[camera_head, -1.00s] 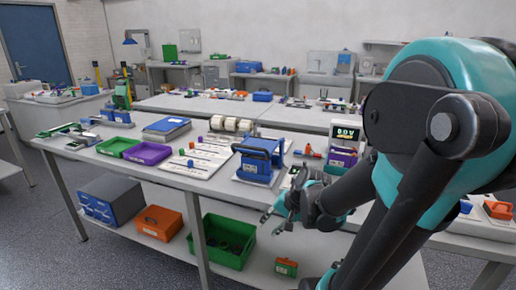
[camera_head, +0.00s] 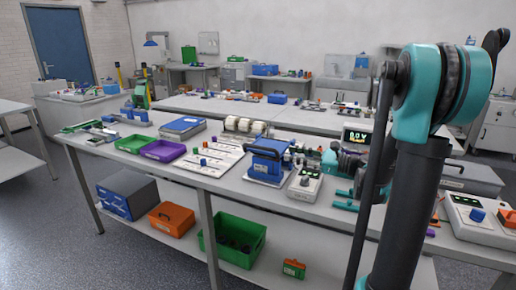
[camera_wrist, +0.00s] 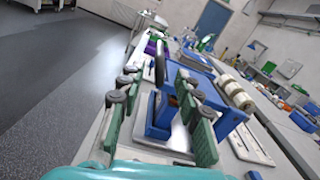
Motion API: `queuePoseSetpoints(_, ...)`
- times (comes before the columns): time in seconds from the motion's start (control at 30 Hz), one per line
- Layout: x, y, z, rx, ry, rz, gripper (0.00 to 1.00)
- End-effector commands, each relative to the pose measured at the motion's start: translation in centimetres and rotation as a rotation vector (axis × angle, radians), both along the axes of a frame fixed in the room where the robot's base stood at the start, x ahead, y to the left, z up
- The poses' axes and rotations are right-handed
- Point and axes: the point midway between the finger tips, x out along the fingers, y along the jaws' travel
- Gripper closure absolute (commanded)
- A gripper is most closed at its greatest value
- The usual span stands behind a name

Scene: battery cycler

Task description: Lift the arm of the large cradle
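The large cradle (camera_head: 265,163) is a blue frame on a pale base, standing on the front bench near its right half. Its blue top arm (camera_head: 265,151) lies across the frame and looks lowered. My gripper (camera_head: 306,153) is just right of the cradle in the head view, its fingers small and partly hard to make out. In the wrist view my gripper (camera_wrist: 156,76) is open, with green-padded fingers on either side of the blue cradle (camera_wrist: 165,118). A dark bar (camera_wrist: 160,62) shows between the fingertips. I cannot tell whether either finger touches the cradle.
A grey meter box (camera_head: 304,184) stands close to the right of the cradle. A green crate (camera_head: 235,240) sits on the shelf below.

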Motion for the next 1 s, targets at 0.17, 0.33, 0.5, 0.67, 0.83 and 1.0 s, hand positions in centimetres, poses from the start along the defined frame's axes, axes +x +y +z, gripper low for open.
queuePoseSetpoints(0.17,1.1,3.3,0.0,-0.001,-0.001,0.004,0.66)
queuePoseSetpoints(0.33,2.1,6.3,0.0,-0.002,-0.001,0.004,0.66)
queuePoseSetpoints(0.5,3.2,9.5,0.0,-0.003,-0.001,0.005,0.66)
queuePoseSetpoints(0.67,4.2,11.9,0.0,-0.002,-0.001,0.003,0.66)
queuePoseSetpoints(0.83,4.9,13.6,0.0,-0.002,-0.001,0.002,0.66)
queuePoseSetpoints(1.0,5.1,14.1,0.0,-0.002,-0.001,-0.001,0.66)
